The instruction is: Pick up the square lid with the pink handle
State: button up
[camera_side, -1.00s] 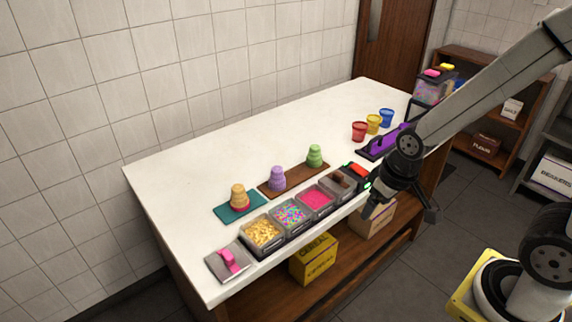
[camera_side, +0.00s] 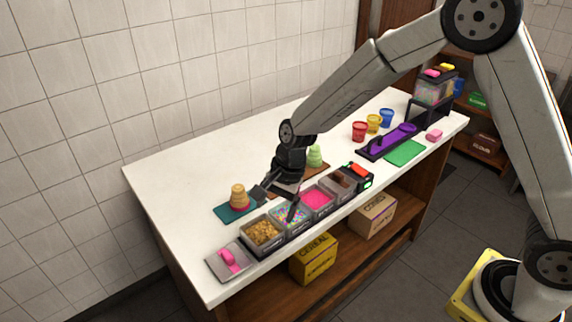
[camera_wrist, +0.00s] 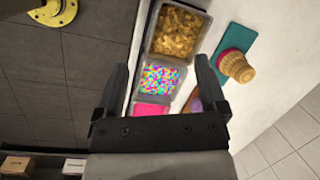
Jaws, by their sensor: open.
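The square lid (camera_side: 229,263) lies flat on the near left corner of the white table, left of the row of topping containers. It is grey with a pink handle (camera_side: 228,258) on top. The lid is not in the wrist view. My gripper (camera_side: 277,205) is open and empty above the sprinkle container, to the right of the lid. In the wrist view my gripper (camera_wrist: 163,82) has its fingers apart, with the container row showing between and beyond them.
The containers hold golden topping (camera_side: 262,232), colourful sprinkles (camera_side: 284,218), pink topping (camera_side: 317,199) and brown topping. An ice cream cone stack (camera_side: 238,197) stands on a teal mat (camera_side: 224,213) behind them. The table's back left is clear.

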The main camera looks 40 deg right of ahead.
aim_at(228, 254)
jog(key=shift+w+a+f+m+g+y, duration=0.2)
jog(key=shift+w+a+f+m, duration=0.55)
jog(key=shift+a, duration=0.8)
jog(key=shift+w+a+f+m+g+y, duration=0.1)
jog(key=shift+w+a+f+m+y, duration=0.35)
jog(key=shift+a+f+m, duration=0.85)
jog(key=shift+w+a+f+m+g+y, duration=0.15)
jog(key=shift+w+a+f+m, duration=0.55)
jog(key=shift+a, duration=1.05)
jog(key=shift+f, duration=0.15)
jog(key=shift+x, duration=2.55)
jog(key=shift+s, duration=0.1)
grip_shut()
